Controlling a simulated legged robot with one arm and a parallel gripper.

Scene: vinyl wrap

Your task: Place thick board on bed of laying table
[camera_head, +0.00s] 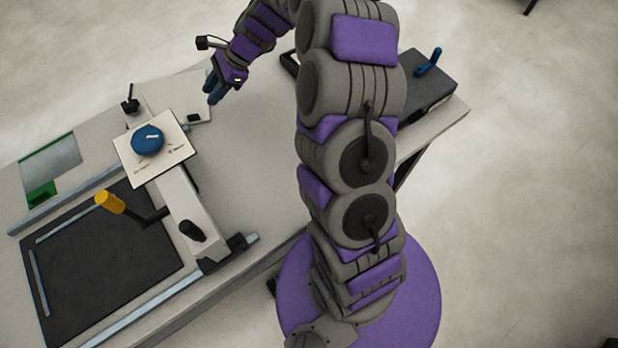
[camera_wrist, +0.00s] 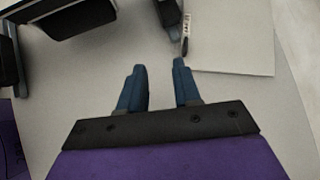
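The laying table's bed (camera_head: 100,265) is a dark flat panel at the lower left of the head view, with nothing lying on it. My gripper (camera_head: 212,97) has blue fingers and is beyond the laying table's crossbar, near the far part of the table. In the wrist view my gripper (camera_wrist: 160,70) has its two fingers apart, with only pale surface between them. A pale flat panel (camera_wrist: 235,40) with small print on its edge lies ahead to the right. I cannot tell whether it is the thick board. No thick board is clearly identifiable in the head view.
A crossbar (camera_head: 185,200) spans beside the bed, with a yellow handle (camera_head: 110,202) and a white plate (camera_head: 172,166) carrying a blue knob (camera_head: 147,140). A green-edged grey panel (camera_head: 52,160) is at the left. A dark box (camera_head: 425,95) with a blue handle stands at the right.

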